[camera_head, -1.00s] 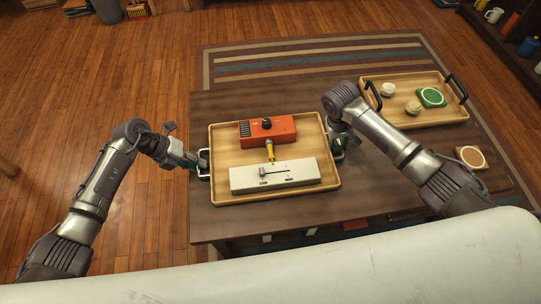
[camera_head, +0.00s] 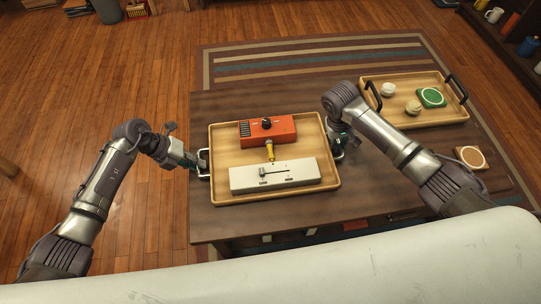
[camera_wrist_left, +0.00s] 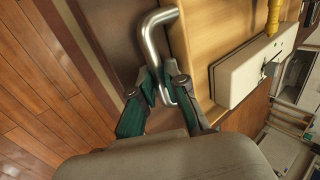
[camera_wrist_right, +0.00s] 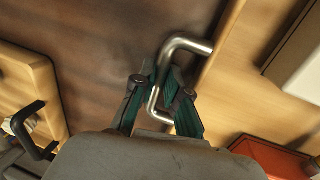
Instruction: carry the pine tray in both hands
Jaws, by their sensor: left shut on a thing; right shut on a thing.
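The pine tray (camera_head: 225,140) is a light wood tray with a raised rim and a silver bar handle on each side. It is over the dark table; whether it rests on it or hangs just above is hard to tell. My left gripper (camera_head: 201,163) is shut on its left handle (camera_wrist_left: 153,42). My right gripper (camera_head: 337,150) is shut on its right handle (camera_wrist_right: 188,43), partly hidden by my arm in the head view. In the tray lie an orange-red box (camera_head: 285,131) with a black knob, a white slab (camera_head: 245,180) with a slider, and a yellow piece (camera_head: 270,151) between them.
A second wood tray (camera_head: 440,112) with black handles stands at the table's right, holding a green item (camera_head: 432,97) and two pale pieces. A small brown-topped block (camera_head: 470,157) lies near the right edge. The dark table (camera_head: 270,100) is bare behind the pine tray.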

